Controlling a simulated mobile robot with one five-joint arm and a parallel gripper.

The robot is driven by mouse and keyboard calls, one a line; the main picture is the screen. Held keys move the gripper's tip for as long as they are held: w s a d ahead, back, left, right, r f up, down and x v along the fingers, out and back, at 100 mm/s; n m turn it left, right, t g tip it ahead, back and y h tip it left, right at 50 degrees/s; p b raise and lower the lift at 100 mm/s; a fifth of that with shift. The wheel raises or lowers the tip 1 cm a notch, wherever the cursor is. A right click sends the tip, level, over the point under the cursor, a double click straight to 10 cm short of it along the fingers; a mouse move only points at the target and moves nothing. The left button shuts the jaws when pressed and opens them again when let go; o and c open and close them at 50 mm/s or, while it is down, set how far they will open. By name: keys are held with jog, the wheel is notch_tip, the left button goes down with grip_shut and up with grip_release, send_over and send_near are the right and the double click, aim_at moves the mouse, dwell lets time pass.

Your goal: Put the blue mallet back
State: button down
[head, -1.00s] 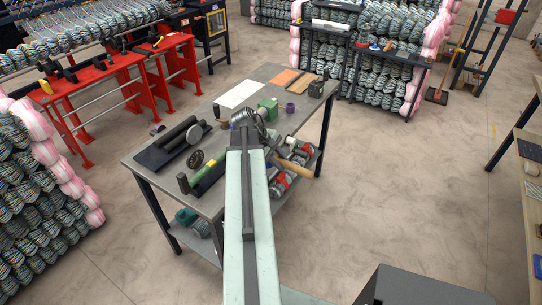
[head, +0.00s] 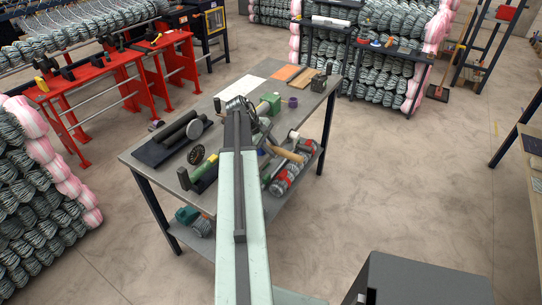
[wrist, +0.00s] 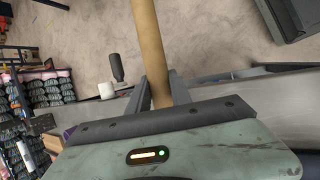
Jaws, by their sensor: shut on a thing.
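My gripper (wrist: 162,92) is shut on a pale wooden handle, which I take for the handle of the blue mallet (wrist: 149,40). In the wrist view the handle runs from between the fingers up past the top edge. In the head view the wooden handle (head: 287,154) sticks out to the right of my arm, over the right edge of the grey workbench (head: 268,70). No blue head can be made out; it is outside the wrist view or hidden by my arm. My fingertips are hard to see in the head view.
A red rack (head: 130,83) stands left. Open floor (head: 400,170) lies to the right.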

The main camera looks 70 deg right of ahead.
jog(key=shift+s+r, duration=0.1)
jog(key=c, duration=1.2)
grip_release()
jog(key=shift+o, duration=0.2)
jog(key=shift+r+p, duration=0.3)
jog(key=shift+p, duration=0.2)
jog(key=p+v, duration=0.9)
jog(key=v, duration=0.2)
jog(key=shift+r+p, duration=0.15)
jog(key=shift+p, duration=0.2)
jog(key=shift+a, duration=0.1)
